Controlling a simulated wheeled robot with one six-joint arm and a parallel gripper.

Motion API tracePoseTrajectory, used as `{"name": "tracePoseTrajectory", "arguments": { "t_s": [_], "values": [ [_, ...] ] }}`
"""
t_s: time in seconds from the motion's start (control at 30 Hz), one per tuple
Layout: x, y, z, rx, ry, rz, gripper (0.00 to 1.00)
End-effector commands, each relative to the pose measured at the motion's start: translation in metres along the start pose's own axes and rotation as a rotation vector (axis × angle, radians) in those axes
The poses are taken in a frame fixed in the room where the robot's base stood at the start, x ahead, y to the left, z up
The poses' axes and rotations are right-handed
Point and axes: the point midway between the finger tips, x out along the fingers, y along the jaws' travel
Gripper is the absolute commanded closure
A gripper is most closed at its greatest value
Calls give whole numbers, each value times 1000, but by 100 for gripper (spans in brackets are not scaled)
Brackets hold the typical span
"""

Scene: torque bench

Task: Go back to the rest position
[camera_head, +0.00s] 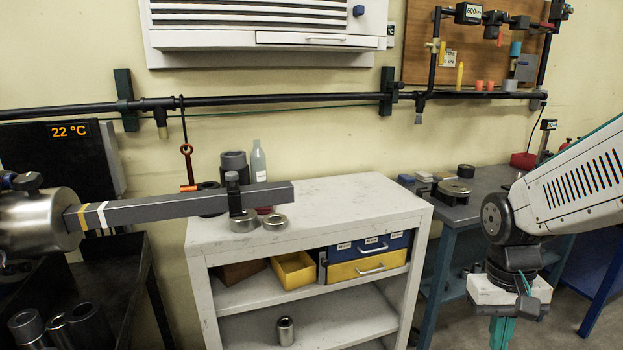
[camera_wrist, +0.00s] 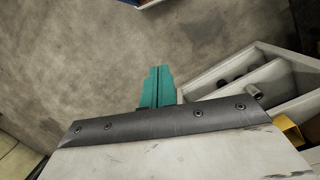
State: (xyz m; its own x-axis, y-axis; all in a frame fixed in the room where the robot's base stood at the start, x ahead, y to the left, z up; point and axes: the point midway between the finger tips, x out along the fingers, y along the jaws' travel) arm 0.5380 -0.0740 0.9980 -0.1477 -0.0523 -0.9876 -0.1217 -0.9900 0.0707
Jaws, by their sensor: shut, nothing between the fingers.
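My gripper (camera_head: 502,333) hangs at the lower right of the head view, pointing down, with its teal fingers cut off by the bottom edge. In the wrist view its teal fingers (camera_wrist: 157,86) are together, shut with nothing between them, over bare floor. My arm comes in from the right edge. The gripper is to the right of the white shelf bench and touches nothing that I can see.
The white shelf bench (camera_head: 345,198) holds metal rings, a bottle (camera_head: 258,160) and drawers. A long grey bar (camera_head: 185,207) reaches over it from the left. A dark workbench (camera_head: 480,181) stands behind my gripper. Grey floor (camera_wrist: 80,70) is clear below.

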Motion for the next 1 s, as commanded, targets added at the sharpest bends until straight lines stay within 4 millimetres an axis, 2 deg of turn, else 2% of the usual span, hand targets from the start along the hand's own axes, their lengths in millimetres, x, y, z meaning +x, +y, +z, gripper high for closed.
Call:
{"name": "tracePoseTrajectory", "arguments": {
  "t_s": [0.03, 0.2, 0.33, 0.5, 0.63, 1.0],
  "values": [
    [-12, -3, 20, -20, 2, -7, 100],
    [-41, -12, 80, -76, 7, -35, 100],
    [-56, -17, 112, -91, 69, -54, 100],
    [-72, -20, 130, -108, 191, -63, 100],
    [-82, -20, 134, -116, 246, -66, 100],
    [-84, -21, 135, -122, 260, -66, 100]
  ]
}}
